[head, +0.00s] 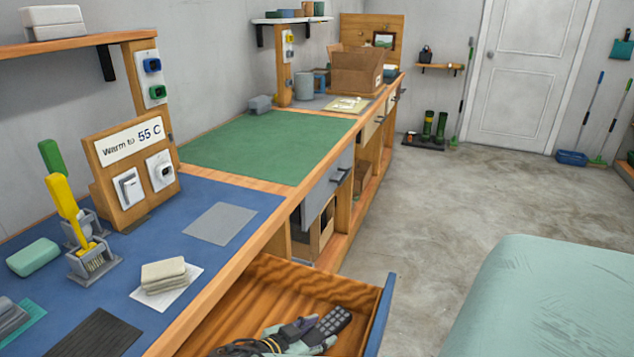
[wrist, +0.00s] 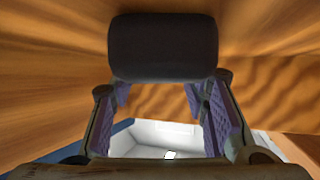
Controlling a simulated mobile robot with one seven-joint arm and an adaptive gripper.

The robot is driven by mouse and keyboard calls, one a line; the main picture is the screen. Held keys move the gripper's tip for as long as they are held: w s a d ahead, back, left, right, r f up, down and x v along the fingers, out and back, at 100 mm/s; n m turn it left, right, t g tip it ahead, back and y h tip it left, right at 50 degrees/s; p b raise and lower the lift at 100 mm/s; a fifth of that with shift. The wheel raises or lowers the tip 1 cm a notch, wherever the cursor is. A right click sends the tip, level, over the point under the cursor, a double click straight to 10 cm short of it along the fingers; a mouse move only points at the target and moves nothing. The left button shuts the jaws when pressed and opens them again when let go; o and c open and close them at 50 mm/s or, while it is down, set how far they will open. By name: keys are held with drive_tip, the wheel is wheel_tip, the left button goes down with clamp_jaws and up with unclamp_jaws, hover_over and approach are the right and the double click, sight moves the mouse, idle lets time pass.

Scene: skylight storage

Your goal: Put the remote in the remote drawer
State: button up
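The remote (head: 334,321) is dark with rows of light buttons. In the head view it lies low inside the open drawer (head: 262,270), which has wooden walls and a blue front. My gripper (head: 305,328) is down in the drawer at the remote's near end. In the wrist view the remote's dark rounded end (wrist: 160,45) is centred across the purple-padded fingers of my gripper (wrist: 158,100) and covers their tips. Whether the remote touches the drawer floor cannot be told.
The drawer's blue front panel (head: 381,315) stands close right of the remote. The blue worktop (head: 150,245) above holds a sponge stack (head: 164,275), brushes and a green block (head: 33,257). A pale green padded surface (head: 555,290) lies to the right, with open floor between.

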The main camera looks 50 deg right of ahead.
drive_tip(key=o, duration=0.4)
drive_tip(key=shift+c, duration=0.2)
drive_tip(key=shift+r, duration=0.25)
drive_tip(key=shift+w+a+r+p, duration=0.1)
drive_tip(key=shift+a+r+p, duration=0.1)
drive_tip(key=shift+p, duration=0.35)
drive_tip(key=a+r+p, duration=0.2)
drive_tip(key=p, duration=0.2)
drive_tip(key=shift+w+a+r, duration=0.1)
drive_tip(key=shift+a+r, duration=0.05)
drive_tip(key=v, duration=0.2)
drive_tip(key=b+v, duration=0.1)
drive_tip(key=v, duration=0.2)
drive_tip(key=f+v, duration=0.1)
drive_tip(key=v, duration=0.2)
drive_tip(key=shift+a+b, duration=0.4)
